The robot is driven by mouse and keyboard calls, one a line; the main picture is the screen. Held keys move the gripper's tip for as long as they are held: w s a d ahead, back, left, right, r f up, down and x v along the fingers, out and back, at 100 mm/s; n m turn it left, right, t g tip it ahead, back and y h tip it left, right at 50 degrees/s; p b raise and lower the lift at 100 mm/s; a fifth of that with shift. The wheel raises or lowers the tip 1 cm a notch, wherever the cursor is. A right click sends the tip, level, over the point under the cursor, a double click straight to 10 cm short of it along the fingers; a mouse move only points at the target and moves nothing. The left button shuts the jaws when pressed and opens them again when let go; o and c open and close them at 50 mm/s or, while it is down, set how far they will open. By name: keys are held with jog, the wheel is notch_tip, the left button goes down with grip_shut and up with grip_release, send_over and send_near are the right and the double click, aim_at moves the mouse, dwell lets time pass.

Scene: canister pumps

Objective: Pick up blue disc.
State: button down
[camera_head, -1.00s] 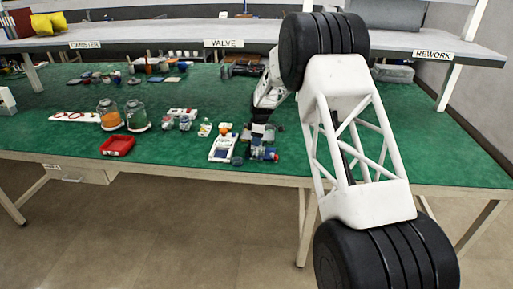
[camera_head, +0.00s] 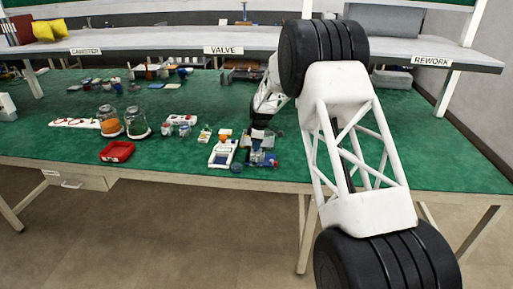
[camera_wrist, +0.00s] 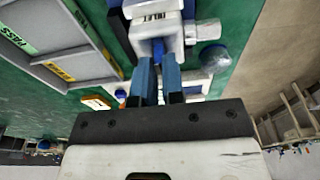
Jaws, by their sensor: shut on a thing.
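My gripper (camera_wrist: 159,62) has its two blue fingers close together on a small blue piece (camera_wrist: 158,47). The piece sits between the fingertips, in front of a white block marked INLET; it may be a disc seen edge-on, but its full shape is hidden. I cannot tell whether it touches the block. A round dark blue disc-like thing (camera_wrist: 213,58) lies apart, right of the fingers. There my gripper (camera_head: 260,143) is small, over the cluster of pump parts.
A grey sorting tray (camera_wrist: 62,62) with PASS and other labels lies left of the fingers. A white-and-blue device (camera_head: 222,153), a red tray (camera_head: 117,151) and two jars (camera_head: 110,123) (camera_head: 137,122) stand on the green bench. A shelf (camera_head: 160,42) runs behind.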

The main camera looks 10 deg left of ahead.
notch_tip(320, 180, up, 10)
jog(key=shift+f, duration=0.25)
jog(key=shift+m, duration=0.3)
dwell(1.0)
jog(key=m+h, duration=0.1)
jog(key=m, duration=1)
jog(key=m+h, duration=0.1)
jog(key=m, duration=2.3)
jog(key=shift+a+r+h, duration=0.25)
jog(key=shift+r+h, duration=0.15)
jog(key=shift+f, duration=0.1)
